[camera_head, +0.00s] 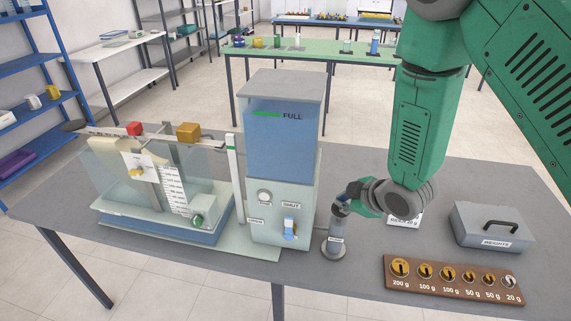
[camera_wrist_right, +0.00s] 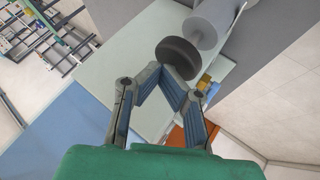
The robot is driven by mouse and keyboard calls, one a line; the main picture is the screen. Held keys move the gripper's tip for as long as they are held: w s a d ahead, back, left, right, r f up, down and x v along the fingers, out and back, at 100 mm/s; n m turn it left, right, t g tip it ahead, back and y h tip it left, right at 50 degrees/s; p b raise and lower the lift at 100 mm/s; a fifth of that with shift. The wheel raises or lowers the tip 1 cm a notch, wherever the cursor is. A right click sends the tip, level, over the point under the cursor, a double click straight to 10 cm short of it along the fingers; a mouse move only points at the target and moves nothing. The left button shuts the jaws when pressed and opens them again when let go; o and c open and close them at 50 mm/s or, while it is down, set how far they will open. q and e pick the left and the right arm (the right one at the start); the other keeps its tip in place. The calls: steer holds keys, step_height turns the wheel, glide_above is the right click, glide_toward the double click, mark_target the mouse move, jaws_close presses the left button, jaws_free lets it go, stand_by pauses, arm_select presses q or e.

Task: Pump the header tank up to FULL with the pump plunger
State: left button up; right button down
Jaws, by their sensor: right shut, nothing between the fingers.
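The header tank (camera_head: 281,140) stands on top of a pale cabinet and shows blue water behind a FULL mark (camera_head: 283,115) with a green stripe. The exact water level is hard to tell. The grey pump (camera_head: 334,246) stands upright just right of the cabinet. My right gripper (camera_head: 347,197) is at the pump's top and partly hides the plunger. In the right wrist view my right gripper (camera_wrist_right: 177,75) is shut, its fingertips meeting right by a dark round knob (camera_wrist_right: 180,58); whether they touch it cannot be told. My left gripper is out of view.
The cabinet has a blue valve lever (camera_head: 289,228) under a SHUT label. A balance apparatus with a glass tank (camera_head: 110,165) stands left. A brown weight rack (camera_head: 440,285) and a grey weights box (camera_head: 490,226) lie right of the pump.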

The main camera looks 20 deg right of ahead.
steer(key=shift+r, duration=0.35)
step_height(320, 180, up, 6)
steer(key=p, duration=0.5)
steer(key=shift+r, duration=0.1)
stand_by(0.3)
